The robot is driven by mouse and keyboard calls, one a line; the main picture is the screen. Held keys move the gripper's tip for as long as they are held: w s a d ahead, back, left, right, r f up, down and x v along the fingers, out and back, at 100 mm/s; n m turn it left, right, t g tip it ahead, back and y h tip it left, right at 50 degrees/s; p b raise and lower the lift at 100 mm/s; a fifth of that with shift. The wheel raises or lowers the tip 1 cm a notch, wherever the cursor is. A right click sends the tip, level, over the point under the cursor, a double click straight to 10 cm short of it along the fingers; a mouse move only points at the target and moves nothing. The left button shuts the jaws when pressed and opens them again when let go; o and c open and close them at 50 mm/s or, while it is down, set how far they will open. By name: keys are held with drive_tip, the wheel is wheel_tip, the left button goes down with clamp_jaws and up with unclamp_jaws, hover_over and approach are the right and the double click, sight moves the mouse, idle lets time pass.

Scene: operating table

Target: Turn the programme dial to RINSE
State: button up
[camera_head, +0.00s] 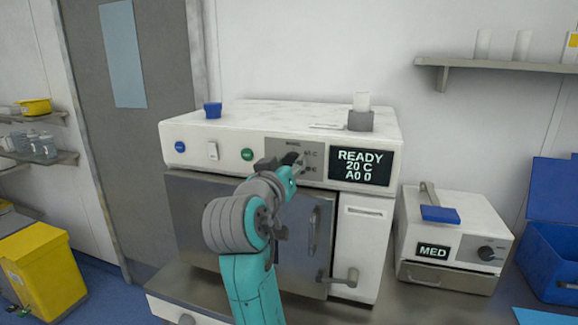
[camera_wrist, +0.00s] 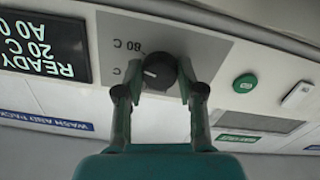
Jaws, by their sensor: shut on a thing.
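The programme dial (camera_wrist: 160,72) is a round black knob with a white pointer mark, on a grey panel on the front of a white washer (camera_head: 230,160). In the wrist view, which is upside down, the mark points left, between a label reading 80 C and another partly hidden temperature label. No RINSE label is readable. My gripper (camera_wrist: 161,76) is shut on the dial, one finger on each side. In the head view my gripper (camera_head: 284,168) is in front of the panel (camera_head: 275,146) and hides the dial.
A lit display (camera_head: 360,167) reads READY, 20 C, A0 0, right of the panel. A green button (camera_head: 247,154), a white switch (camera_head: 212,151) and a blue button (camera_head: 180,147) sit to the left. The washer's door handle (camera_head: 313,232) sticks out below. A smaller unit (camera_head: 450,225) stands right.

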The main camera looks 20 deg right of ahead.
drive_tip(key=n, duration=1.6)
drive_tip(key=shift+r, duration=0.1)
drive_tip(key=shift+n, duration=2.4)
drive_tip(key=o, duration=1.1)
drive_tip(key=shift+o, duration=0.2)
drive_tip(key=v, duration=1.2)
